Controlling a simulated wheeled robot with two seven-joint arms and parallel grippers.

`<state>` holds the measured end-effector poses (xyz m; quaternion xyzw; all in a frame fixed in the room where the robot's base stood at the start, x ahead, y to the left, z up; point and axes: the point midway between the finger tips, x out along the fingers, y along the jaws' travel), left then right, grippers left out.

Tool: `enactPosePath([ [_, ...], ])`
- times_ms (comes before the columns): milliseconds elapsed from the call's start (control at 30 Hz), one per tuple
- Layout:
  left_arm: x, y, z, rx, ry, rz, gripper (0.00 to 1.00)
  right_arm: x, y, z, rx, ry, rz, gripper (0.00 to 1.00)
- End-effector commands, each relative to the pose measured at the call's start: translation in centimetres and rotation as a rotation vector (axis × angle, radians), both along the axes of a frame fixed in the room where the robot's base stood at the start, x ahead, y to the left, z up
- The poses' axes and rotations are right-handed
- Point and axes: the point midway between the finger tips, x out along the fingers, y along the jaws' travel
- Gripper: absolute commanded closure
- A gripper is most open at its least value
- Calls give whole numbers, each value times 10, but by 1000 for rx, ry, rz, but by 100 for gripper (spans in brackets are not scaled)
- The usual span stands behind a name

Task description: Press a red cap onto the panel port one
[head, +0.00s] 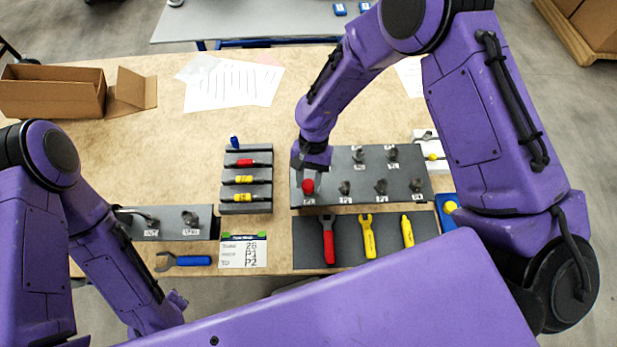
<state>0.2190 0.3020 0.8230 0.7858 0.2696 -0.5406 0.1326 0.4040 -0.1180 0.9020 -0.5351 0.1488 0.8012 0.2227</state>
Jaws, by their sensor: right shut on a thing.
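A dark grey panel (400,202) with ports in two rows lies on the bench right of centre. A red cap (308,186) is at the front-left port, above a small label I cannot read. My right gripper (307,177) points down at that port and is shut on the red cap. Whether the cap is fully seated cannot be told from here. The gripper and wrist hide part of the panel's back-left area. My left arm comes in at the left; its gripper is not in view.
A rack (237,208) with red and yellow pieces stands left of the panel. A dark mat (348,262) in front holds red and yellow tools.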

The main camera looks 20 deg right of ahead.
Motion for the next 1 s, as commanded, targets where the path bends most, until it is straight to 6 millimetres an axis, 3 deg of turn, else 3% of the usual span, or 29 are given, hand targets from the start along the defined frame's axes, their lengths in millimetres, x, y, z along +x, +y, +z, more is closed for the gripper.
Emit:
enactPosePath([
  [67, 0, 0, -2, 0, 0, 0, 57, 0, 0, -3, 0, 0, 0, 90],
  [100, 0, 0, -1, 0, 0, 0, 57, 0, 0, -2, 0, 0, 0, 53],
  [167, 0, 0, -1, 0, 0, 0, 57, 0, 0, -2, 0, 0, 0, 33],
  [533, 0, 0, -4, 0, 0, 0, 57, 4, -2, 4, 0, -4, -1, 33],
  [900, 0, 0, -23, 0, 0, 0, 57, 30, -17, 78, 1, -5, 0, 33],
  [1000, 0, 0, -25, 0, 0, 0, 57, 34, -20, 90, 0, -1, 0, 33],
])
